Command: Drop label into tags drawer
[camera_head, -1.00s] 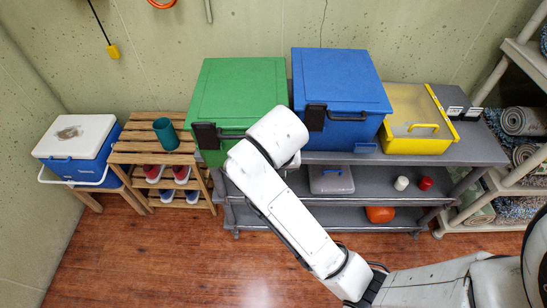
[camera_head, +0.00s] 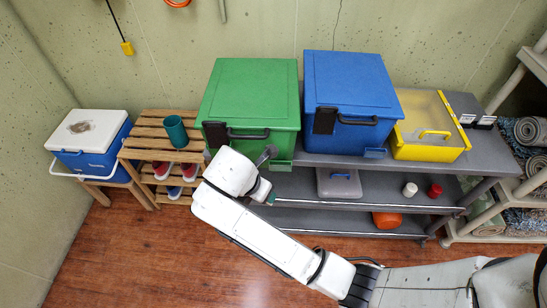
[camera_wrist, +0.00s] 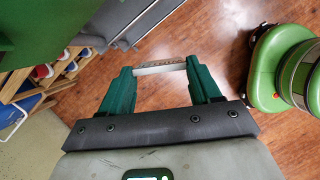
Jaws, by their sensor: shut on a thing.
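My gripper (camera_wrist: 160,72) has two green fingers in the wrist view. They are shut on a thin pale strip (camera_wrist: 160,68), which looks like the label and spans the gap between them. In the head view only a teal tip of my gripper (camera_head: 270,198) shows, low in front of the green box; the label is hidden there. A dark grey unit with small white labels (camera_head: 472,108) stands at the right end of the bench. I cannot tell whether it is the tags drawer.
A green box (camera_head: 250,85), a blue box (camera_head: 350,80) and a yellow clear-lidded case (camera_head: 430,148) stand on the grey bench (camera_head: 310,160). A slatted rack (camera_head: 150,135) and cooler (camera_head: 88,135) are left. A rug shelf is right. Wood floor (camera_head: 130,250) is open in front.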

